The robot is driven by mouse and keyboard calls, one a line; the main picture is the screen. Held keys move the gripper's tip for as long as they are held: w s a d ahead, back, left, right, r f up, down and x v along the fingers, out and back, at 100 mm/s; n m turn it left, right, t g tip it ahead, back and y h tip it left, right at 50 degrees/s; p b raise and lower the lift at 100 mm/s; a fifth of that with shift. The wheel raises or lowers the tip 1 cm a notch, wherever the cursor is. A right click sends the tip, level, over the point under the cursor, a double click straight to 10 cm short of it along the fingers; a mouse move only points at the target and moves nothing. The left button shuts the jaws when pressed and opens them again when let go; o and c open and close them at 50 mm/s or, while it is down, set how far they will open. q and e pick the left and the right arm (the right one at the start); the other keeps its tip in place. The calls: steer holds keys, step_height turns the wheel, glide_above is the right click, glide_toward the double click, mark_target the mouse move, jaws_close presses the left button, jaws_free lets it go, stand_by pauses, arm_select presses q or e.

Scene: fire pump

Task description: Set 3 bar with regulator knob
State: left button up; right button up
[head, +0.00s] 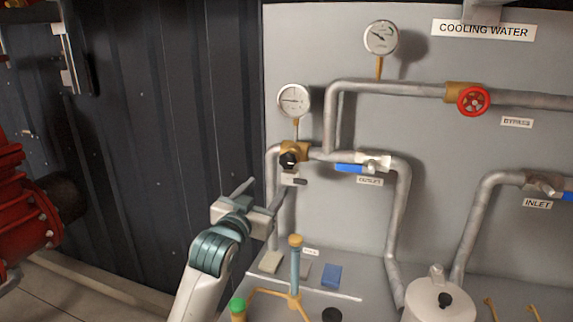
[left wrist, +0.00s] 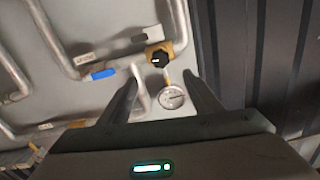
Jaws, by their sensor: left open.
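The black regulator knob (head: 288,159) sits on a brass body (head: 297,149) on the left pipe. In the left wrist view the knob (left wrist: 157,58) has a pale mark on it and appears between and beyond the fingertips. A round white gauge (head: 294,100) stands above the regulator; it also shows in the left wrist view (left wrist: 172,98). Its needle shows, but the numbers are too small to read. My left gripper (head: 268,186) is open and empty, below and left of the knob, apart from it. My right gripper is out of view.
A blue-handled outlet valve (head: 350,168) is right of the regulator. A second gauge (head: 381,38) and a red bypass wheel (head: 473,101) are higher up. Below are a teal post (head: 295,268) and a white canister (head: 436,298). A dark corrugated wall (head: 165,130) is left.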

mark_target(286, 164)
arm_select(q)
steer(key=p+x, duration=0.5)
steer(key=x, duration=1.2)
steer(key=shift+w, duration=0.1)
steer(key=shift+f, duration=0.1)
steer(key=c, duration=1)
steer(key=shift+c, duration=0.2)
